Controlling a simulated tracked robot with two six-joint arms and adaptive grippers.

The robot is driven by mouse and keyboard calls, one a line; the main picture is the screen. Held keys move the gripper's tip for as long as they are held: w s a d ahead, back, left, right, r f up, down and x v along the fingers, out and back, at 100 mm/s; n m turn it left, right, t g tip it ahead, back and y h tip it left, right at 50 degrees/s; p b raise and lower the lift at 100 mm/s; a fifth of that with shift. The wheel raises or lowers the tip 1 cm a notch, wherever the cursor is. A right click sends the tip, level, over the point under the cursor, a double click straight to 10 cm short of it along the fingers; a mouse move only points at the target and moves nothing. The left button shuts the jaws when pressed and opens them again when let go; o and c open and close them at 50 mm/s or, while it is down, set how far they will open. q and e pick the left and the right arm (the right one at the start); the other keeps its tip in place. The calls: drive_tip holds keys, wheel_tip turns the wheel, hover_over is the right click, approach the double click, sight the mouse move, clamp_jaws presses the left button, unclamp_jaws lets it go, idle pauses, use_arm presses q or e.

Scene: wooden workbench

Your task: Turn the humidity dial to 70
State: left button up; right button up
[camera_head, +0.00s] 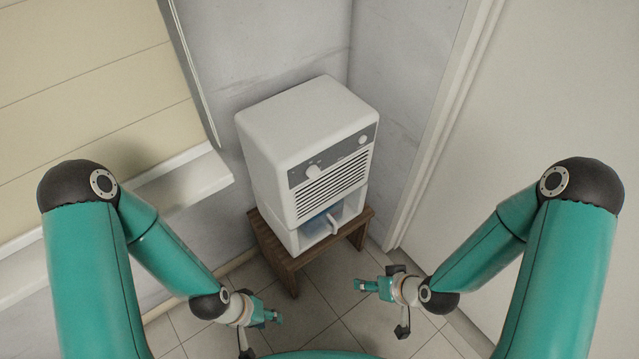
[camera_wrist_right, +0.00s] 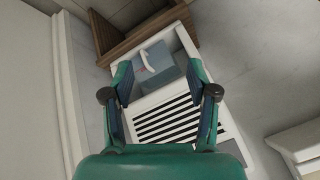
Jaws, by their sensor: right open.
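A white dehumidifier (camera_head: 300,130) stands upright in the corner on a small wooden stand. Its grey control strip carries a white knob (camera_head: 313,171) with a pointer at the left and a round white button (camera_head: 362,140) at the right. The scale marks are too small to read. My right gripper (camera_head: 362,286) is low at the right of the stand, apart from the dehumidifier. In the right wrist view the right gripper (camera_wrist_right: 160,72) is open and empty, with the dehumidifier's vent slats (camera_wrist_right: 168,120) behind it. My left gripper (camera_head: 277,317) is low in front of the stand, touching nothing visible.
The wooden stand (camera_head: 283,261) is under the dehumidifier. A water tank with a handle (camera_head: 333,226) shows in its lower opening. A white ledge (camera_head: 185,180) juts out at the left, and a door frame (camera_head: 430,150) is at the right. The tiled floor in front is clear.

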sight(316, 176)
drive_tip(key=w+a+r+n+t+y+b, duration=0.1)
drive_tip(key=w+r+n+t+y+b, duration=0.3)
drive_tip(key=r, duration=0.3)
drive_tip(key=w+a+r+n+t+y+b, duration=0.1)
drive_tip(key=w+r+n+t+y+b, duration=0.15)
drive_tip(key=w+r+n+t, duration=0.3)
drive_tip(key=shift+n+g, duration=0.25)
drive_tip(key=shift+n, duration=0.1)
drive_tip(key=x, duration=0.5)
drive_tip(key=r+b+x, duration=0.1)
drive_tip(key=x, duration=0.4)
drive_tip(key=r+b+x, duration=0.1)
drive_tip(key=x, duration=0.4)
drive_tip(key=shift+s+a, duration=0.25)
drive_tip(key=shift+a, duration=0.15)
use_arm(q)
wheel_tip(316, 176, down, 10)
use_arm(e)
drive_tip(key=shift+f, duration=0.1)
use_arm(q)
drive_tip(key=shift+s+r, duration=0.1)
